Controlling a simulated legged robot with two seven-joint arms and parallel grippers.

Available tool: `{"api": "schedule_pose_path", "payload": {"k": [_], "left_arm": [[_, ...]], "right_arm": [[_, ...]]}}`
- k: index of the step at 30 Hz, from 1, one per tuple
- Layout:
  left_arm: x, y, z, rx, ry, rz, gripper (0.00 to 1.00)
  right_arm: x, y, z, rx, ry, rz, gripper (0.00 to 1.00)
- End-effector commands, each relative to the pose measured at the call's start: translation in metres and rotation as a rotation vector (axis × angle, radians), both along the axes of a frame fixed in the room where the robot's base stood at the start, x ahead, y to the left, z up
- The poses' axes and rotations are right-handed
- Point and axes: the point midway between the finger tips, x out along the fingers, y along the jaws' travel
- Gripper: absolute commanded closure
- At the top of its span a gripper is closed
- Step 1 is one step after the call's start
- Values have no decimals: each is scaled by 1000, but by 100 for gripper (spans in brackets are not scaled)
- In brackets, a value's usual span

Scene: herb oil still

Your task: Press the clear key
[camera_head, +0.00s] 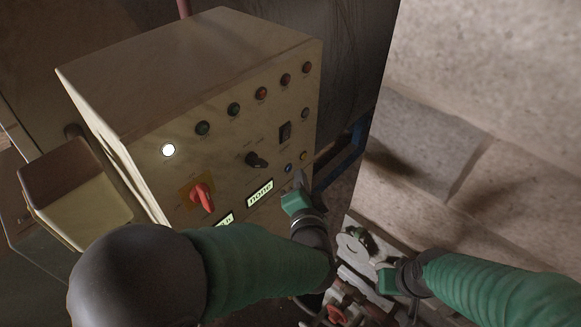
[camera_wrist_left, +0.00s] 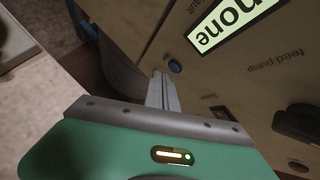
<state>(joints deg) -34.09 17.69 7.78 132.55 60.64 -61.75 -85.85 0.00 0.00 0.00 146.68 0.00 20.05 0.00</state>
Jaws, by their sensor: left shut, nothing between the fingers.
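The control box (camera_head: 225,130) has a front panel with lamps, knobs, keys and displays. A small blue key (camera_head: 288,168) sits near the lit display (camera_head: 260,192); the blue key also shows in the left wrist view (camera_wrist_left: 175,66), close to the display reading "none" (camera_wrist_left: 235,22). I cannot read a label marking it as the clear key. My left gripper (camera_head: 298,181) is shut and empty in front of the panel's lower right. Its fingertips (camera_wrist_left: 163,76) appear just beside the blue key in the left wrist view; contact cannot be told. My right gripper (camera_head: 375,267) is low at the right, its jaws unclear.
A red rotary switch (camera_head: 202,196), a black knob (camera_head: 256,160) and a black rocker switch (camera_head: 285,132) are on the same panel. A small yellowish key (camera_head: 303,156) is close to the blue one. A pale wall (camera_head: 490,90) stands at the right.

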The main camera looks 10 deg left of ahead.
Motion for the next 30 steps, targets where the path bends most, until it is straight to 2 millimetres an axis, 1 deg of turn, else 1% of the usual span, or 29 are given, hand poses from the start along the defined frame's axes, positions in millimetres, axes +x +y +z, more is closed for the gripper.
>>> {"api": "schedule_pose_path", "payload": {"k": [4, 16, 30], "left_arm": [[-5, -8, 2, 0, 0, -4, 100], [-27, -38, 1, 1, 1, -3, 100], [-29, -40, 0, 0, -1, -1, 100]], "right_arm": [[0, 0, 5, 0, 0, 0, 64], [0, 0, 20, 0, 0, 0, 64], [0, 0, 20, 0, 0, 0, 64]]}}
